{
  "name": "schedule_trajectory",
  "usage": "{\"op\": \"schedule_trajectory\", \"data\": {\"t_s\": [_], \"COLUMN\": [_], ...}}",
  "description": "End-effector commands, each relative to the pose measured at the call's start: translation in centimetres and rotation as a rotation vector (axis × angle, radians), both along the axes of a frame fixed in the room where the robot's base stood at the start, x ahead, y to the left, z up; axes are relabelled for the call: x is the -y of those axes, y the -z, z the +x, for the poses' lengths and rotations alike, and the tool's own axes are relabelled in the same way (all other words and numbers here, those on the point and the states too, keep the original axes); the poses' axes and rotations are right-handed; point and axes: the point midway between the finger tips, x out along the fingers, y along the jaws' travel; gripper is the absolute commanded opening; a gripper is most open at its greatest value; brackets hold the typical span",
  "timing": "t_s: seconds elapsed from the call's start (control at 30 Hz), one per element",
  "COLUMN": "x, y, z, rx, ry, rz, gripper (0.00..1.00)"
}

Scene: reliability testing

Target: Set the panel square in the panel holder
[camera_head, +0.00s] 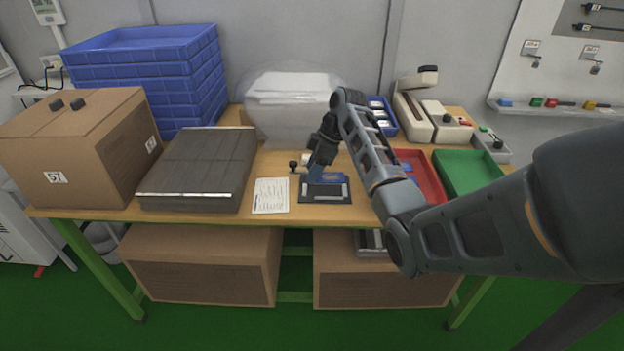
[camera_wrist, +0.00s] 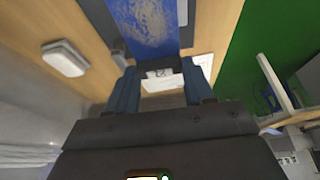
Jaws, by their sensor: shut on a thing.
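The blue panel (camera_head: 334,178) shows at my fingertips in the head view, over the back part of the panel holder. It also shows in the wrist view as a scuffed blue face (camera_wrist: 150,22) at the top. The panel holder (camera_head: 326,199) is a dark base with a grey frame on the table's front middle. My gripper (camera_head: 318,172) points down from behind and is shut on the panel. In the wrist view my two blue fingers (camera_wrist: 161,82) stand apart on either side of it. My fingers hide part of the panel, and I cannot tell whether it touches the holder.
A printed sheet (camera_head: 271,195) lies left of the holder, with a small black-knobbed fixture (camera_head: 294,166) behind it. A dark flat case (camera_head: 200,165) and a cardboard box (camera_head: 80,150) stand further left. A red tray (camera_head: 432,187) and a green tray (camera_head: 470,172) are at the right.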

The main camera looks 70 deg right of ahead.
Motion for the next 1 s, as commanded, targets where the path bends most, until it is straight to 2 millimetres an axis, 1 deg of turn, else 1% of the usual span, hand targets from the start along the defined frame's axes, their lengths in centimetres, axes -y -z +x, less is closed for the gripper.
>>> {"op": "schedule_trajectory", "data": {"t_s": [0.13,0.3,0.4,0.83,0.87,0.93,1.0], "x": [-0.3,-0.4,-0.3,-0.3,-0.3,-0.3,-0.3], "y": [0.7,3.1,4.1,4.8,4.6,4.6,4.6], "z": [0.3,0.3,0.3,0.3,0.3,0.3,0.3], "rx": [-0.002,-0.004,-0.002,0.000,0.000,0.000,0.000], "ry": [0.001,0.000,0.001,0.001,0.000,0.000,0.001], "rz": [0.001,0.003,0.002,0.000,-0.001,0.000,0.000], "gripper": [0.23,0.23,0.23,0.23,0.55,0.62,0.63]}}
